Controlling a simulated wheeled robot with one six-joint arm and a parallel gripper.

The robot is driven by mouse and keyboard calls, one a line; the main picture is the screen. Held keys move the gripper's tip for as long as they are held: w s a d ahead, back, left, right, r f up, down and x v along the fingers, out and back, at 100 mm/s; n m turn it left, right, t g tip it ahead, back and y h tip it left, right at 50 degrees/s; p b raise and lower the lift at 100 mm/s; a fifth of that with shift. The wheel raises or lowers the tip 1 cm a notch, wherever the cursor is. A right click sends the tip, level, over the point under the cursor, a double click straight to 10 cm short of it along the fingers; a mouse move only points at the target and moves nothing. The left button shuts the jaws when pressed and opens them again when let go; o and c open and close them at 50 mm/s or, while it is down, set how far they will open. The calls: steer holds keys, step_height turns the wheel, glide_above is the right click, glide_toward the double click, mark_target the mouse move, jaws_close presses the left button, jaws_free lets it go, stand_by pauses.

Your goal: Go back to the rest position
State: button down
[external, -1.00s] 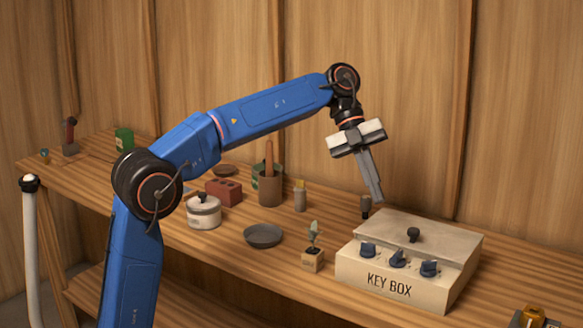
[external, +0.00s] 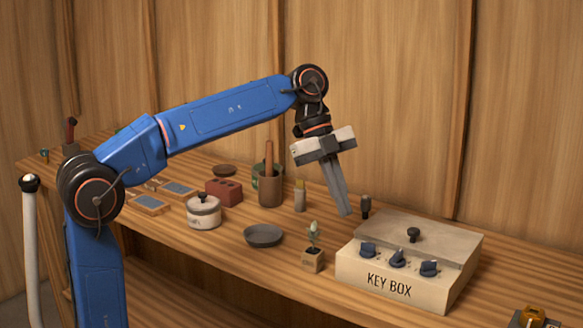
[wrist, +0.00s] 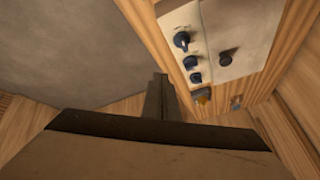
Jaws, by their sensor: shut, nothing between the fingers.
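My gripper (external: 343,213) is shut and empty. It hangs tilted in the air above the workbench, to the left of the key box (external: 388,284), and touches nothing that I can see. In the wrist view its closed fingers (wrist: 158,84) point away from the camera, left of the key box (wrist: 233,18). The key box is cream with a grey lid, a dark knob on top and dark blue dials on its front.
The wooden bench (external: 230,250) holds a grey dish (external: 263,236), a white lidded pot (external: 203,212), a red brick (external: 223,192), a brown pot (external: 270,190) and a small plant block (external: 313,260). A white post (external: 32,240) stands at left. The plank wall (external: 400,90) is behind.

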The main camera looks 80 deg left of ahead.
steer(key=s+d+f+n+t+y, duration=0.1)
steer(key=s+d+f+n, duration=0.3)
steer(key=s+f+n, duration=0.4)
steer(key=s+d+f+n+y, duration=0.4)
steer(key=s+f+n, duration=0.4)
steer(key=s+f, duration=1.5)
steer(key=shift+s+f+t, duration=0.15)
steer(key=shift+f+t, duration=0.25)
steer(key=shift+f, duration=0.3)
steer(key=shift+r, duration=0.45)
